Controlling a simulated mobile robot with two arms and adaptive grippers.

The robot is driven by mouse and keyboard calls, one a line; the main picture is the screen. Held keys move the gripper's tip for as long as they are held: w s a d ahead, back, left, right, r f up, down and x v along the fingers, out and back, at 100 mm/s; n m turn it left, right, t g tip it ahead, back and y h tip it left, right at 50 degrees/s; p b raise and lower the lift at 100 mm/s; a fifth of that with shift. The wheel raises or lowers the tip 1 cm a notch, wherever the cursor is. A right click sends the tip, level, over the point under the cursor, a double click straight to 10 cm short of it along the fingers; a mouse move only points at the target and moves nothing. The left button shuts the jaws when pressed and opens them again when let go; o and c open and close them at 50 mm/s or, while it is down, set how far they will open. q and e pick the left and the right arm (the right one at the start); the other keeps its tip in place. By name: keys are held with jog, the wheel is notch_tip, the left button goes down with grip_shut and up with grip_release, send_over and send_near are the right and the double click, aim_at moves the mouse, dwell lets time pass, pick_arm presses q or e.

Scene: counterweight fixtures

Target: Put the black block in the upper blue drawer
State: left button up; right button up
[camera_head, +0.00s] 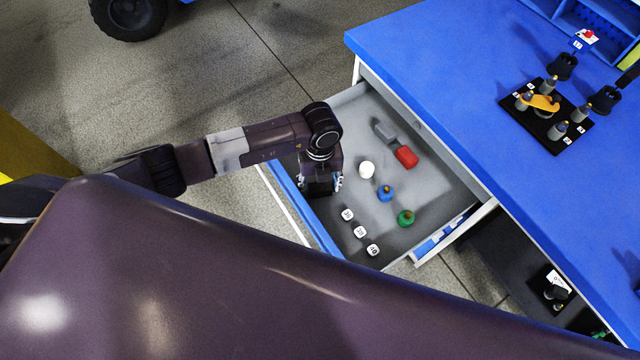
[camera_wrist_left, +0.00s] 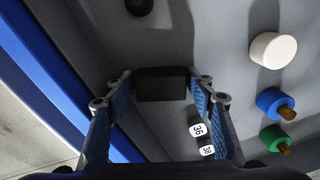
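The upper blue drawer (camera_head: 281,201) is pulled open from the blue bench, with a blue front and a grey floor. My left gripper (camera_head: 320,186) points down inside its outline, near the blue front. In the left wrist view, the black block (camera_wrist_left: 162,84) sits between the fingertips of my left gripper (camera_wrist_left: 162,88). Both blue finger pads lie against or very close to its sides, and the gripper looks shut on it. In the head view the block is dark and hard to separate from the gripper. Whether it touches the drawer floor cannot be told. My right gripper is not in view.
The drawer also holds a grey piece (camera_head: 384,130), a red block (camera_head: 406,157), a white cylinder (camera_head: 367,170), a blue knob (camera_head: 386,193), a green knob (camera_head: 405,217) and white numbered cubes (camera_head: 360,232). A black fixture plate (camera_head: 537,132) stands on the blue benchtop (camera_head: 450,70).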

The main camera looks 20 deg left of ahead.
aim_at(320, 186)
pick_arm(q)
jog(key=shift+r, duration=0.15)
jog(key=shift+r+p, duration=0.4)
jog(key=shift+p, duration=0.05)
notch_tip(320, 186, up, 12)
jog(key=p, duration=0.9)
jog(key=shift+f+p, duration=0.25)
jog(key=shift+p, duration=0.05)
